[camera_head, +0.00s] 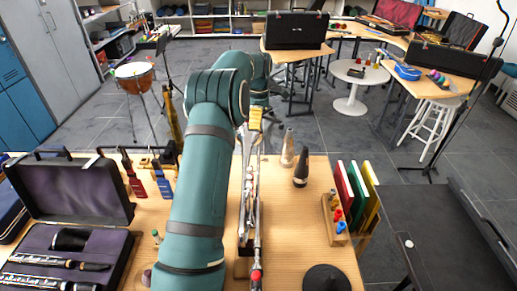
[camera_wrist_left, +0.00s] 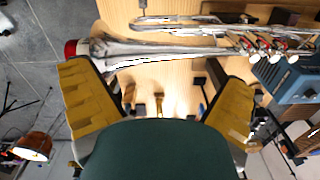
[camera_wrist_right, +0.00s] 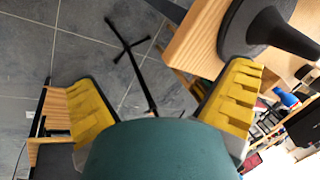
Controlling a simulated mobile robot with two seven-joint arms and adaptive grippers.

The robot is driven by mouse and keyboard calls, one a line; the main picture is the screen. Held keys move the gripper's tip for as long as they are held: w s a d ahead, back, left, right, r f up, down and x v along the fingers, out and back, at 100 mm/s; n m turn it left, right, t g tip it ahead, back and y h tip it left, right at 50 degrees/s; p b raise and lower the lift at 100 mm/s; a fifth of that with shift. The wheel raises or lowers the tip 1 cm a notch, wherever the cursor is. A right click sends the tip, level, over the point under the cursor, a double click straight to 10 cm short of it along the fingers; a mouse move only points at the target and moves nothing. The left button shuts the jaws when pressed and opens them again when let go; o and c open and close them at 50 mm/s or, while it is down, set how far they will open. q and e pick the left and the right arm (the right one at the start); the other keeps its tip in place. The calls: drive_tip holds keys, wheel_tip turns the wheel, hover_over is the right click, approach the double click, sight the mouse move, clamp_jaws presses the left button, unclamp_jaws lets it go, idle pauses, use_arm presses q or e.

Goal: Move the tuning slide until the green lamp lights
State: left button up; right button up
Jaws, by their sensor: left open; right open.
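A silver brass instrument (camera_head: 247,205) lies lengthwise on the wooden table, partly hidden by my left arm in the head view. I cannot tell which tube is the tuning slide. My left gripper (camera_head: 255,118) is open at the table's far edge; in its wrist view its fingers (camera_wrist_left: 158,85) are apart, with nothing between them and the instrument just beyond. My right gripper (camera_wrist_right: 160,85) is open and empty beside the table corner. I see no lit green lamp.
A blue box (camera_wrist_left: 295,78) stands near the instrument. An open case (camera_head: 70,195) fills the table's left side. Dark and beige cones (camera_head: 300,170), upright colored books (camera_head: 350,190) and a black round stand (camera_head: 326,278) are at the right.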

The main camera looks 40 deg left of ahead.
sight(258, 152)
use_arm(q)
wheel_tip(258, 152, down, 14)
drive_tip(key=shift+r+n+b, duration=0.15)
drive_tip(key=shift+n+b, duration=0.55)
drive_tip(key=shift+n, duration=0.3)
drive_tip(key=c, duration=1.4)
drive_tip(key=shift+s, duration=0.1)
drive_tip(key=shift+c, duration=0.4)
